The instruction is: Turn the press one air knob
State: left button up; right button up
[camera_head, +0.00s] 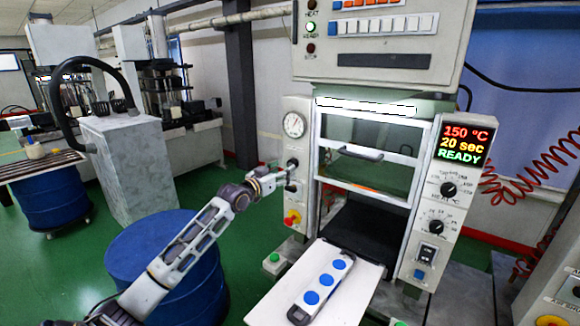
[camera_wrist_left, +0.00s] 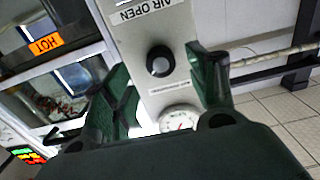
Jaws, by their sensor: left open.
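The press (camera_head: 376,60) stands at the right with a narrow left panel that carries the air knob. The black round air knob (camera_wrist_left: 160,61) shows in the left wrist view under an upside-down "AIR OPEN" label (camera_wrist_left: 142,10). My left gripper (camera_head: 286,176) reaches this panel from the left, just below the gauge (camera_head: 294,125). Its two dark green fingers are open, one on each side of the knob in the left wrist view, with gaps between them and the knob. Whether the fingertips are level with the knob in depth I cannot tell. My right gripper is not in view.
A red emergency button (camera_head: 292,217) sits lower on the same panel. A mould with blue discs (camera_head: 325,282) lies on the white shelf in front. The press door (camera_head: 367,155) is beside the panel. A blue drum (camera_head: 167,265) stands below my left arm.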

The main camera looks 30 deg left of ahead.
pick_arm(q)
jog(key=shift+w+d+p, duration=0.2)
jog(key=shift+w+p, duration=0.3)
jog(key=shift+w, duration=2.05)
jog(key=c, duration=1)
jog(key=shift+m, duration=2.9)
